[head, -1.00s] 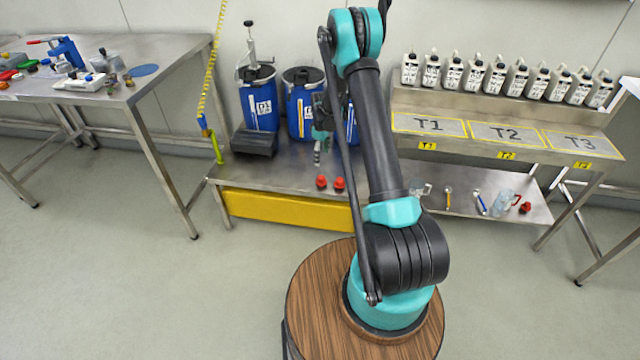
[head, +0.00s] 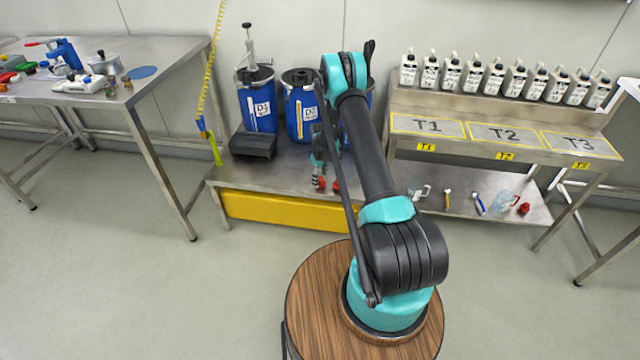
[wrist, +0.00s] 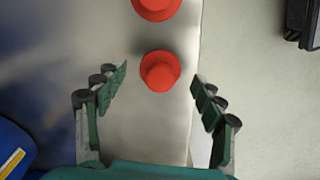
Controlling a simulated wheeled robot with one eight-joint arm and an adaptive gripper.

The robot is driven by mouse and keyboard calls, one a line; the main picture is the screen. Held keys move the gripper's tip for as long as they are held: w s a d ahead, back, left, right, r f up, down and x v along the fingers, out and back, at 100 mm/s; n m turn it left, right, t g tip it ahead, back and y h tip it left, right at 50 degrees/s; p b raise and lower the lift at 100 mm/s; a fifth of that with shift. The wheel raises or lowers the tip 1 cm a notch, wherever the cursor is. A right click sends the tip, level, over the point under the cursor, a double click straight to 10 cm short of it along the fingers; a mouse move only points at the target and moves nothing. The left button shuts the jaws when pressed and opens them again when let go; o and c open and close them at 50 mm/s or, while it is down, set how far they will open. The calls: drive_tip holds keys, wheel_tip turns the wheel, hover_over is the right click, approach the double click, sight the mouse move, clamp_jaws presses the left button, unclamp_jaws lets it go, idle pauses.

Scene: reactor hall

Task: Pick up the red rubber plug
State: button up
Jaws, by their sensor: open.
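Two red plugs stand on the low steel platform in front of the blue drums. In the wrist view one red plug (wrist: 160,71) lies between and slightly beyond my open fingertips, and a second red plug (wrist: 157,6) is cut by the top edge. In the head view the plugs (head: 320,183) and (head: 337,185) are partly hidden by my gripper (head: 327,179). My gripper also shows in the wrist view (wrist: 160,82); it is open and empty, its fingers either side of the nearer plug, not touching it.
Blue drums (head: 258,108) and a black tray (head: 252,145) stand behind on the platform (head: 270,180). Its edge runs close beside the right finger in the wrist view. Another red piece (head: 524,208) lies on the shelf at right, near a clear jug (head: 500,201).

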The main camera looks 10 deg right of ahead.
sight(320, 179)
drive_tip(key=shift+f, duration=0.65)
drive_tip(key=shift+c, duration=0.5)
drive_tip(key=c, duration=1)
drive_tip(key=shift+r, duration=0.1)
drive_tip(key=shift+c, duration=0.2)
wheel_tip(320, 179, up, 20)
